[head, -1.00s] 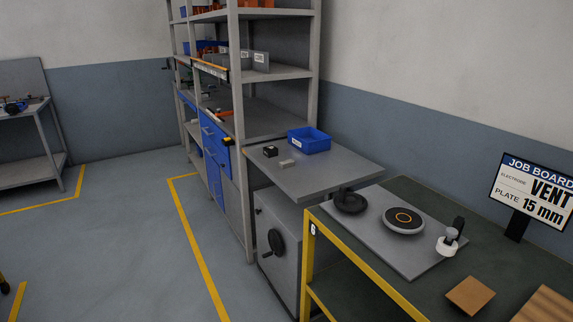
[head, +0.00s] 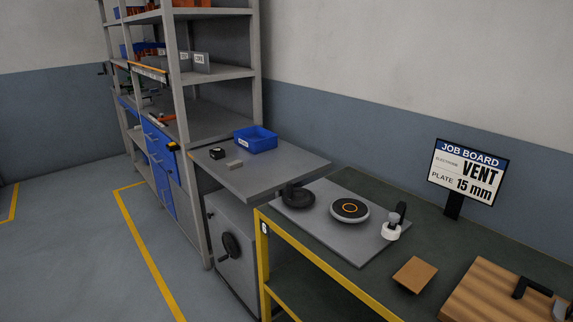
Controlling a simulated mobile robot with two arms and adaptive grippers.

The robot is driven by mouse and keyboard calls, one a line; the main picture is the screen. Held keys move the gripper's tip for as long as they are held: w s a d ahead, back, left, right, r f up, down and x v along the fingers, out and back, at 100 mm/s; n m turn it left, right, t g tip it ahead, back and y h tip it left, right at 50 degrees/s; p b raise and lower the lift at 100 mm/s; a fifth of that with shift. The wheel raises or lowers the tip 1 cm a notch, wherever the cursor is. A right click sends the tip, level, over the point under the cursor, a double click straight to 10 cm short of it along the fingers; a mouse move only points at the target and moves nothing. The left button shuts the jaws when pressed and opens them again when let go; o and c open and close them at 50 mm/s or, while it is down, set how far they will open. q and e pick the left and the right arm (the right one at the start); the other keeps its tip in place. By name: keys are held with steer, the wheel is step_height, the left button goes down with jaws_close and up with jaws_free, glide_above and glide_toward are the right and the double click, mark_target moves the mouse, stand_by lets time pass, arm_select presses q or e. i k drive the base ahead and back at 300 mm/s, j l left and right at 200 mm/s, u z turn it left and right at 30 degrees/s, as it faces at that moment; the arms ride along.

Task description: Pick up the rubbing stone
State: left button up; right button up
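No object in view is plainly labelled as a rubbing stone. A flat brown square piece (head: 415,274) lies on the dark green bench top. Neither of my grippers is in view.
The yellow-framed bench (head: 330,270) carries a grey plate (head: 355,245) with round dark parts, a job board (head: 467,172) and a wooden board (head: 480,295). The blue bin (head: 256,140) and tall shelf (head: 255,60) stand behind. Floor at left is clear.

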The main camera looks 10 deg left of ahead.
mark_target(235, 165)
steer(key=i+j+z, duration=0.2)
steer(key=z, duration=0.2)
steer(key=i+j+z, duration=0.1)
steer(key=j+z, duration=0.25)
steer(key=i+j+z, duration=0.1)
steer(key=j+z, duration=0.7)
